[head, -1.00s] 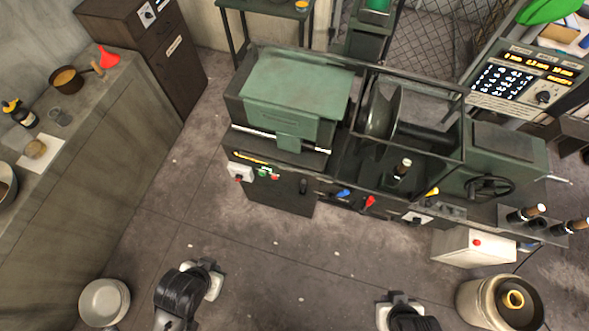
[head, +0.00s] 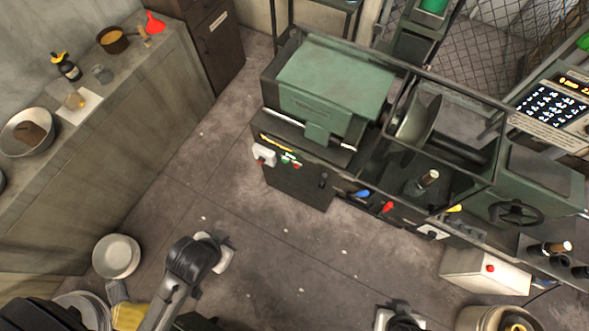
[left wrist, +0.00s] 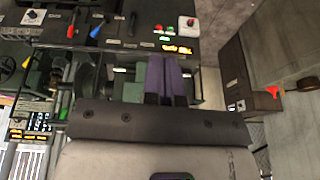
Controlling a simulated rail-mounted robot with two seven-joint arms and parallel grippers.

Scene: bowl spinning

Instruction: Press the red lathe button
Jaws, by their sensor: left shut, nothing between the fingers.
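The green lathe (head: 335,90) stands in the middle of the head view. Its dark front panel carries a small green button (head: 285,160) and a small red button (head: 297,166). Beside them is a white box with a red knob (head: 264,155). These controls show upside down in the left wrist view, with the red-knob box (left wrist: 187,22) above the fingers. My left gripper (head: 228,252) is in front of the lathe, apart from the panel. Its purple fingers (left wrist: 168,62) are shut and empty. My right gripper (head: 384,318) is at the bottom edge, its fingers unclear.
A white box with another red button (head: 490,268) stands at the lower right. A concrete counter (head: 150,90) with a pan and bottle runs along the left. A pale bucket (head: 117,256) is on the floor. The floor before the lathe is clear.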

